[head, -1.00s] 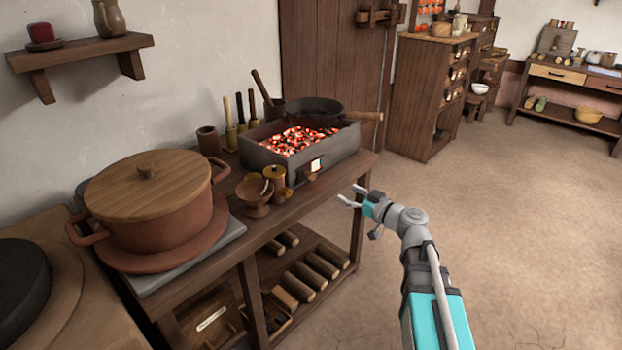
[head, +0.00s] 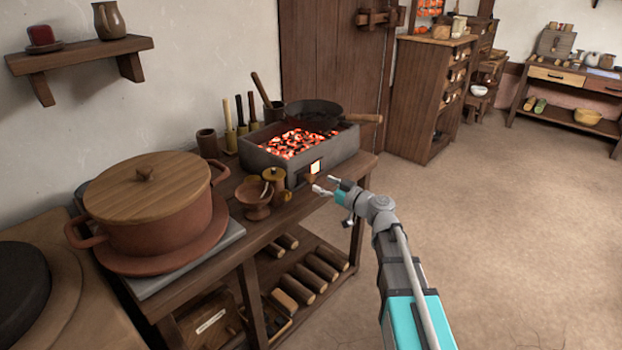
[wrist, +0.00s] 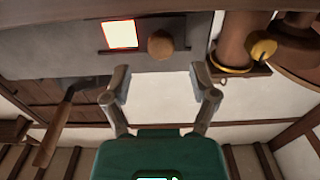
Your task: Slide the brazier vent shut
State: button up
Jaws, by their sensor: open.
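The grey brazier (head: 340,153) stands on the wooden bench with glowing coals inside. Its vent opening (head: 316,166) shows bright in the front wall, uncovered at least in part. A round wooden knob (head: 310,177) sits beside the opening. In the wrist view the bright opening (wrist: 121,34) lies left of the knob (wrist: 160,45) on the grey wall. My gripper (head: 326,185) is just in front of the knob, open and empty. In the wrist view its fingers (wrist: 161,80) are spread to either side of the knob's line, apparently short of it.
A dark pan (head: 315,114) rests on the brazier's far part. A lidded jar (head: 275,182) and a footed bowl (head: 254,200) stand close left of the knob. A large lidded pot (head: 150,215) fills the bench's left. Floor to the right is clear.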

aim_at(314, 179)
jog(key=shift+x, duration=2.55)
grip_shut()
